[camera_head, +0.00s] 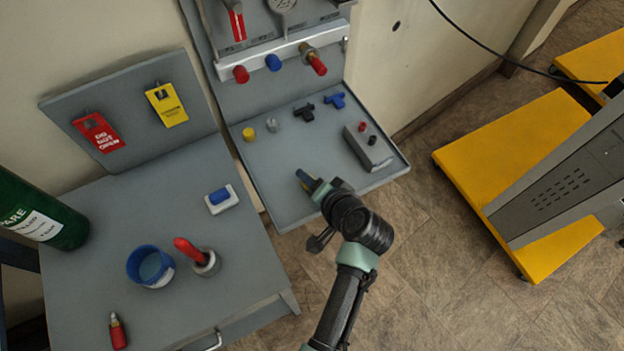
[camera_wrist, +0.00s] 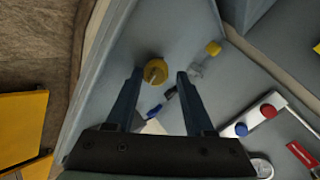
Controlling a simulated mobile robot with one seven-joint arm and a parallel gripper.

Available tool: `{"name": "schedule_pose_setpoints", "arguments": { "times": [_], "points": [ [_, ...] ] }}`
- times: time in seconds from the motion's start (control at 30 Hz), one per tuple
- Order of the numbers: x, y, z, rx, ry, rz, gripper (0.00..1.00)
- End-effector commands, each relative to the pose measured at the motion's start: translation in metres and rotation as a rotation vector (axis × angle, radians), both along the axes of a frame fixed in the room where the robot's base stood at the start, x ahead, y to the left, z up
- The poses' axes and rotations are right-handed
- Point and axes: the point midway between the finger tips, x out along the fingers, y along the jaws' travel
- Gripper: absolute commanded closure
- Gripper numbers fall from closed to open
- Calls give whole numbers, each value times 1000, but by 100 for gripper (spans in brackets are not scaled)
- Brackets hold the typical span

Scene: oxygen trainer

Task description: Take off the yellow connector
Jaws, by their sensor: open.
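A round yellow connector with a darker centre (camera_wrist: 155,71) shows in the wrist view over the grey tray (camera_wrist: 95,110). It lies between the fingertips of my gripper (camera_wrist: 160,74), with a gap visible on the right; contact on the left is unclear. In the head view my gripper (camera_head: 308,181) is open, low over the tray's front edge, and mostly hides that part. A smaller yellow piece (camera_head: 249,134) stands at the tray's left, beside a grey piece (camera_head: 272,125); it also shows in the wrist view (camera_wrist: 213,48).
On the tray are a black fitting (camera_head: 304,111), a blue fitting (camera_head: 335,100) and a grey box (camera_head: 368,150) near my gripper. A manifold bar (camera_head: 290,45) with red and blue knobs is above. A side table (camera_head: 90,265) with several items stands left.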

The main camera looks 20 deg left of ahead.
Motion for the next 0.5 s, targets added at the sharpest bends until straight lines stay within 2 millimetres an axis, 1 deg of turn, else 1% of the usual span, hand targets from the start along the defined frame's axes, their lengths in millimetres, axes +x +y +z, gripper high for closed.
{"name": "schedule_pose_setpoints", "arguments": {
  "times": [0.03,0.1,0.27,0.37,0.5],
  "points": [
    [0,-6,-5,-10,7,-10,30],
    [-1,-6,-5,-10,8,-11,30],
    [-4,-11,-1,-10,8,-13,30],
    [-10,-18,9,-8,7,-13,30],
    [-24,-33,29,-5,5,-10,30]
  ]
}}
